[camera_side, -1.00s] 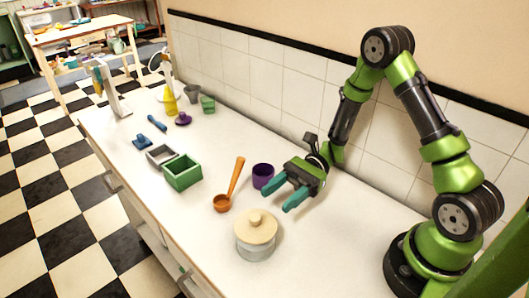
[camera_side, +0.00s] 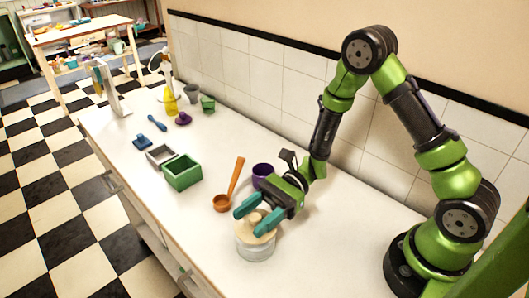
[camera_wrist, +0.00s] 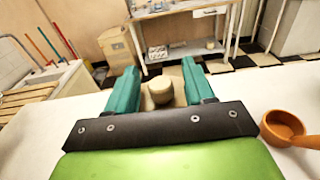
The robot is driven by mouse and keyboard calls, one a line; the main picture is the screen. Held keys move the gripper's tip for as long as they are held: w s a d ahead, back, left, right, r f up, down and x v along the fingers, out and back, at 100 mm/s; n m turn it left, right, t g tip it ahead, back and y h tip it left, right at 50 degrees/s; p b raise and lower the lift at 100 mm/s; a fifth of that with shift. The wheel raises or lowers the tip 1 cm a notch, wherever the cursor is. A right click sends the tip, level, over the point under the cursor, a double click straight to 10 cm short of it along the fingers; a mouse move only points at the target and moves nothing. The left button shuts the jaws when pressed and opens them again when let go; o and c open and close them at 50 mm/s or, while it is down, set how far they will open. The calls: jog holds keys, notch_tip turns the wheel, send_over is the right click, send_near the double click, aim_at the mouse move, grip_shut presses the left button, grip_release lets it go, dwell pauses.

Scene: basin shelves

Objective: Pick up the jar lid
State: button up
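The jar lid (camera_side: 245,230) is a round beige disc with a knob. It sits on the clear jar (camera_side: 256,251) near the front edge of the counter. My gripper (camera_side: 251,222) is open over the lid, its two teal fingers to either side of the knob, with nothing held. In the wrist view the lid's knob (camera_wrist: 160,91) shows between the spread fingers (camera_wrist: 160,84). The fingers hide part of the lid, and I cannot tell if they touch it.
An orange ladle (camera_side: 224,201) lies left of the jar, and a purple cup (camera_side: 261,172) stands behind my gripper. A green box (camera_side: 182,174) and a grey box (camera_side: 160,155) are farther left. The counter right of the jar is clear. A tiled wall runs behind.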

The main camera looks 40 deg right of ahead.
aim_at(255, 216)
jog(key=c, duration=0.9)
notch_tip(255, 216, up, 10)
dwell(0.4)
